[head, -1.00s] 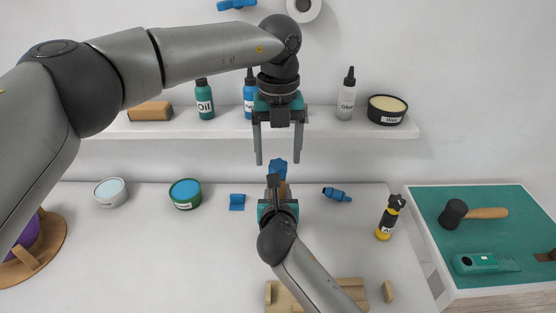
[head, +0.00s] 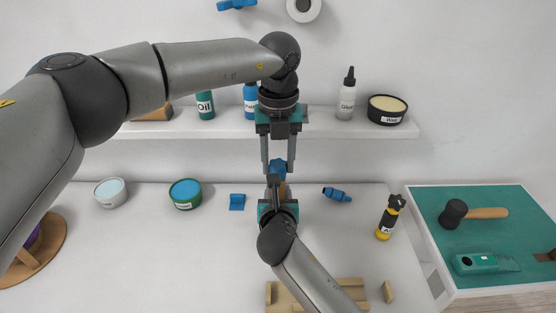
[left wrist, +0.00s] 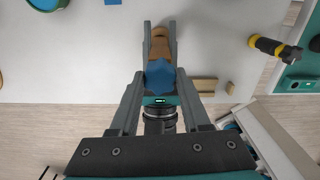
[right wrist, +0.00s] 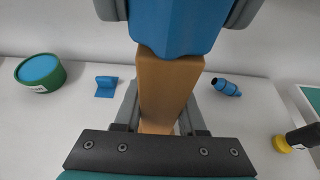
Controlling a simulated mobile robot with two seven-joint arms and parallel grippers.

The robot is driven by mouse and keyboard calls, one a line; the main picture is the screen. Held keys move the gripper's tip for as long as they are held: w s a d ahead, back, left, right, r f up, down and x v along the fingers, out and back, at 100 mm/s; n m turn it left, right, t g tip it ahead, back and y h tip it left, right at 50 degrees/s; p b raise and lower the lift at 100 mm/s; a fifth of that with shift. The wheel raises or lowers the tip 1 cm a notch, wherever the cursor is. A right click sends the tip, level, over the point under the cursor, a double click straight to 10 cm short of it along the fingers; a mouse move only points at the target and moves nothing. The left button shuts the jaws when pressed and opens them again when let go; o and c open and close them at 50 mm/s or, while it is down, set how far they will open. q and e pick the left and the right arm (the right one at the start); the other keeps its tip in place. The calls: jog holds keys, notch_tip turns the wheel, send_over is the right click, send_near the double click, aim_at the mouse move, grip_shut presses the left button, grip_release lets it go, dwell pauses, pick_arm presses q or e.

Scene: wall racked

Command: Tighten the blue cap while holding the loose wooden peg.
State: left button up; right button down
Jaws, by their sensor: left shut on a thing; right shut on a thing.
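The blue cap (head: 278,167) sits on top of the upright wooden peg (head: 282,188). In the right wrist view the cap (right wrist: 178,25) fills the top centre and the peg (right wrist: 166,90) stands below it. My left gripper (head: 278,168) points down from above and is shut on the cap; its fingers flank the cap in the left wrist view (left wrist: 159,76). My right gripper (right wrist: 160,118) comes from the front and is shut on the peg, below the cap. The peg's lower end is hidden behind my right gripper in the head view.
A shelf (head: 220,130) with bottles and a tin runs behind my left gripper. A green tray (head: 490,230) holds a mallet.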

pick_arm(q)
grip_shut()
jog(key=shift+m, duration=0.4)
jog(key=m, duration=0.2)
jog(key=shift+m, duration=0.4)
jog(key=m, duration=0.4)
jog(key=shift+m, duration=0.3)
jog(key=m, duration=0.4)
jog(key=shift+m, duration=1.9)
